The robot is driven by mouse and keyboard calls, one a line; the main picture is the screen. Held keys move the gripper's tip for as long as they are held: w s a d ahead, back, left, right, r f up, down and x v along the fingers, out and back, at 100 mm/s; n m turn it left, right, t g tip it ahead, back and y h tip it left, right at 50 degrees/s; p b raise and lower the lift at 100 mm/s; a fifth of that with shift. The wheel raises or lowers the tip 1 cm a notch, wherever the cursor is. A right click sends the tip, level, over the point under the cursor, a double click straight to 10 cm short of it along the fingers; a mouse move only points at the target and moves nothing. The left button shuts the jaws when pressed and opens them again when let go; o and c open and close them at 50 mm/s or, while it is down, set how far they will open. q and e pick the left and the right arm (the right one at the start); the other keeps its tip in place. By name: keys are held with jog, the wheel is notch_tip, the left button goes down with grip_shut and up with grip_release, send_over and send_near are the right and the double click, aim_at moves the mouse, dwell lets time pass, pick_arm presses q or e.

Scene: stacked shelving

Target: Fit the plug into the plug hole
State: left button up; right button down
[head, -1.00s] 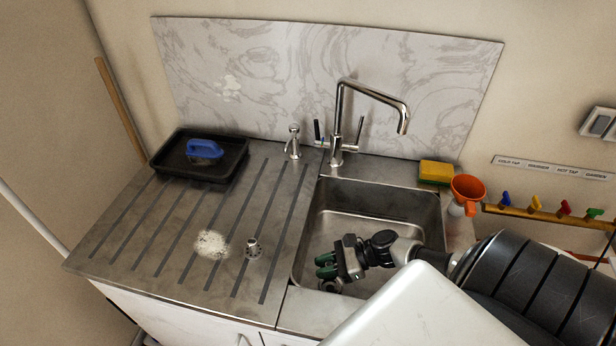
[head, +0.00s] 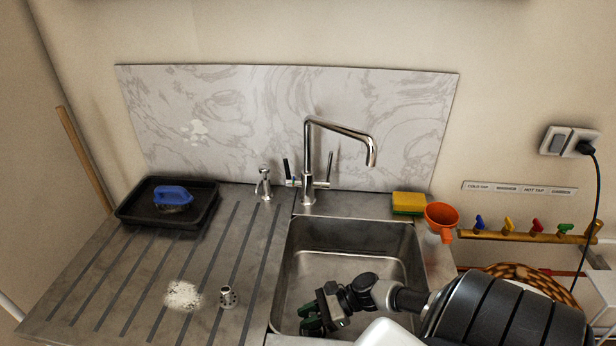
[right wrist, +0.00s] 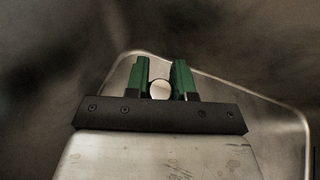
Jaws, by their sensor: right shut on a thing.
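My right gripper (head: 311,320) is low inside the metal sink (head: 352,238), near its left front part in the head view. In the right wrist view its two green fingers (right wrist: 160,64) are closed on a small, round, pale thing (right wrist: 159,90), which looks like the plug seen end-on. The plug cannot be made out in the head view. The plug hole cannot be made out in either view; the gripper and arm hide part of the sink floor. Whether the plug touches the floor cannot be told. My left gripper is out of view.
A tall tap (head: 310,160) arches over the back of the sink. A sponge (head: 408,203) and an orange funnel (head: 441,217) stand at the right rim. A perforated metal cup (head: 228,297) and a black tray (head: 135,213) with a blue-handled brush (head: 173,195) are on the drainer.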

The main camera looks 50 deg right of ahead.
aim_at(308, 335)
jog(key=shift+f+b, duration=1.05)
jog(key=shift+f, duration=0.55)
jog(key=shift+p, duration=0.4)
jog(key=shift+f+b, duration=0.95)
jog(key=shift+f, duration=0.1)
dwell(0.4)
jog(key=shift+a+f, duration=0.1)
jog(key=shift+f, duration=0.1)
